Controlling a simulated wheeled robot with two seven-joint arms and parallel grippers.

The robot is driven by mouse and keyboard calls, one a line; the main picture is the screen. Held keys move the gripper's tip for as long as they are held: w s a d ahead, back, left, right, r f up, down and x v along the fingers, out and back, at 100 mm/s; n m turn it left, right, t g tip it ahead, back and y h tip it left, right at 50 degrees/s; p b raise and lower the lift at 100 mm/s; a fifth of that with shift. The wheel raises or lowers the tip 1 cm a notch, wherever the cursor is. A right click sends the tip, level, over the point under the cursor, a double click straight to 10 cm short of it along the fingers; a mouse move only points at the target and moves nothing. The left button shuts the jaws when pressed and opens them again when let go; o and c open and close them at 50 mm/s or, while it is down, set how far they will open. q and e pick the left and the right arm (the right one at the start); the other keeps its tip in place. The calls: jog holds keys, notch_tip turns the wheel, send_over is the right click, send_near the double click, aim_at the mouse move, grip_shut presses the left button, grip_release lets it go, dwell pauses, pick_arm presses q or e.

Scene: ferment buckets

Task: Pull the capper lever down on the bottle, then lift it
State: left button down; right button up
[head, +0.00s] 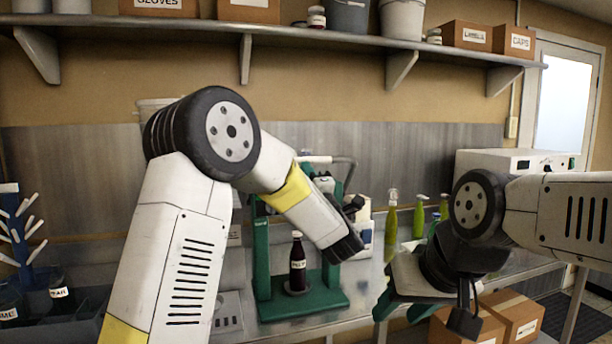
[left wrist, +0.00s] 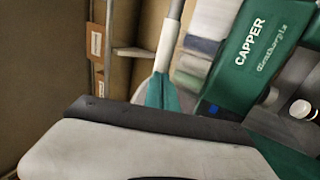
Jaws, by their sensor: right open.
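The green capper (head: 262,250) stands on the metal bench. Its grey lever (head: 345,165) is at the top, partly hidden by my left arm. A dark bottle (head: 298,262) with a white label stands upright on the capper's base. My left forearm crosses in front of the capper's upper part, and its fingers are hidden in the head view. The left wrist view shows the capper's lettered head (left wrist: 250,45) close by and a teal fingertip (left wrist: 160,95) next to a grey bar; the grip is unclear. My right gripper (head: 402,306) is open and looks empty, to the right of the capper.
Green bottles (head: 391,220) stand behind, between the capper and a white machine (head: 510,162). A blue bottle rack (head: 20,235) is at the left. A shelf (head: 280,30) with boxes and buckets runs above. Cardboard boxes (head: 510,312) sit low at the right.

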aim_at(303, 158)
pick_arm(q)
jog(key=shift+w, duration=0.1)
jog(key=shift+r, duration=0.1)
jog(key=shift+g, duration=0.4)
jog(key=w+r, duration=0.1)
jog(key=w+a+r, duration=0.1)
jog(key=w+r, duration=0.1)
jog(key=shift+a+r, duration=0.1)
